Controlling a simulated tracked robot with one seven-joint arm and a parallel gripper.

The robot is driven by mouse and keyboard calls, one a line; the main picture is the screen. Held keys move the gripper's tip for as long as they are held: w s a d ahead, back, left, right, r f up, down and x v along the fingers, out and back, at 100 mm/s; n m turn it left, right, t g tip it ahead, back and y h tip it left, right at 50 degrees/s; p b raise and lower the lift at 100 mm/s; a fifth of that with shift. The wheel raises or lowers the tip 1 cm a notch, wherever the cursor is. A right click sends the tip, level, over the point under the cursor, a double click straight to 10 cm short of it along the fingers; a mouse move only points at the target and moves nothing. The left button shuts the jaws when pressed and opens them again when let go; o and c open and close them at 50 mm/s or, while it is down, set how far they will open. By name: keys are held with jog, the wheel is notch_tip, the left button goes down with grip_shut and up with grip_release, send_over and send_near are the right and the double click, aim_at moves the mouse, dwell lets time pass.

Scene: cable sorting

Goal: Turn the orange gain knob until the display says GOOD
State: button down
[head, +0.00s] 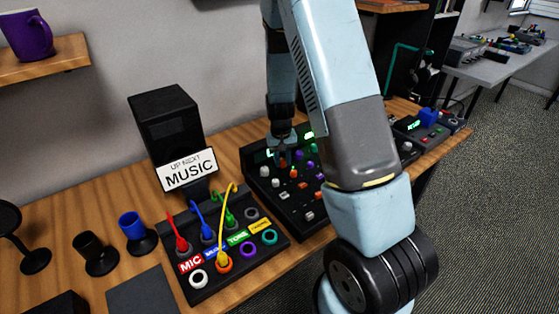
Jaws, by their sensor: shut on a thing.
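A black mixer (257,188) stands on the wooden table with rows of small coloured knobs and buttons. My gripper (283,150) points down over its far left part and is shut on a small knob there, apparently the orange gain knob (283,163). The fingers hide most of that knob, so its angle cannot be told. The mixer's display (309,135) glows green along the back edge. My gripper and arm cover part of it, and its text is not readable.
A black patch box (237,262) with coloured cables and labelled sockets is left of the mixer. Behind it stands a black box with a MUSIC sign (189,170). A device with a blue knob (428,116) is at the right. Cups stand at the left.

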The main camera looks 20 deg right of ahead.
aim_at(281, 161)
jog(key=shift+m, duration=1.3)
jog(key=c, duration=0.8)
grip_release()
jog(key=shift+w+r, duration=0.1)
jog(key=shift+r, duration=0.5)
jog(key=r, duration=1.2)
jog(key=shift+a+r, duration=0.25)
